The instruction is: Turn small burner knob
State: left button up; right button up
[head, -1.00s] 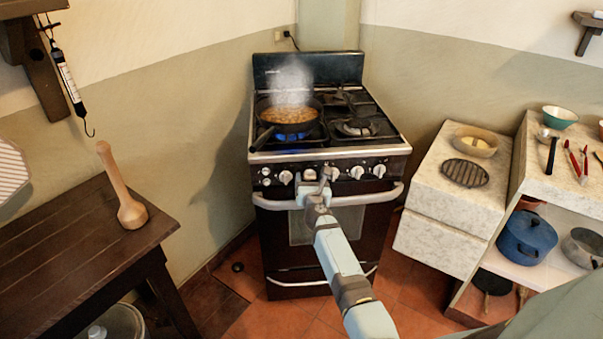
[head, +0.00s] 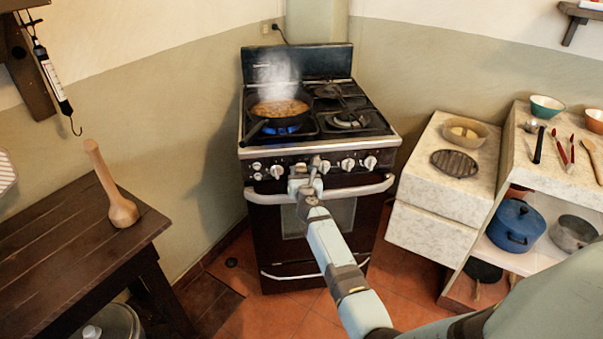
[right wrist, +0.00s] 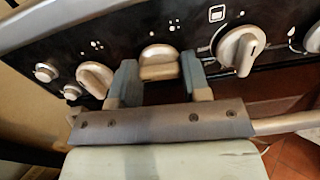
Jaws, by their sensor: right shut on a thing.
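The stove's front panel (head: 262,184) carries a row of cream knobs. My right gripper (head: 303,173) is at this panel, left of its middle. In the right wrist view its two blue-grey fingers (right wrist: 160,78) stand either side of one cream burner knob (right wrist: 159,62) and are shut on it. This knob's ridge lies roughly level in that picture. A similar knob (right wrist: 95,78) is to its left, and a larger knob (right wrist: 240,50) under an oven symbol is to its right. In the head view my gripper partly hides the held knob. My left gripper is not in view.
A pan of food (head: 279,110) steams over a blue flame on the front left burner. The oven handle bar (head: 350,190) runs just below the knobs. A wooden table (head: 60,235) stands left, and a pale counter (head: 440,190) right.

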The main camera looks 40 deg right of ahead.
jog(key=n+p, duration=0.1)
jog(key=n, duration=0.3)
jog(key=shift+r+n, duration=0.1)
jog(key=shift+n, duration=0.3)
jog(key=n+p, duration=0.1)
jog(key=n, duration=0.2)
jog(key=shift+n+p, duration=0.3)
jog(key=n+p, duration=0.1)
jog(key=n, duration=0.1)
jog(key=shift+n, duration=0.3)
jog(key=n+p, duration=0.2)
jog(key=n, duration=0.3)
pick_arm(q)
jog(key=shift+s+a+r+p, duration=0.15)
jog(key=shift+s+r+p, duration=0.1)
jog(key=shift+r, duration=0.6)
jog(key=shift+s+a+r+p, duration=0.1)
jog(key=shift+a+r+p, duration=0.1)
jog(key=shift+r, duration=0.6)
pick_arm(e)
jog(key=shift+n, duration=1.2)
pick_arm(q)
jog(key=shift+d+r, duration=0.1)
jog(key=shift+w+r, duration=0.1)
pick_arm(e)
jog(key=o, duration=0.9)
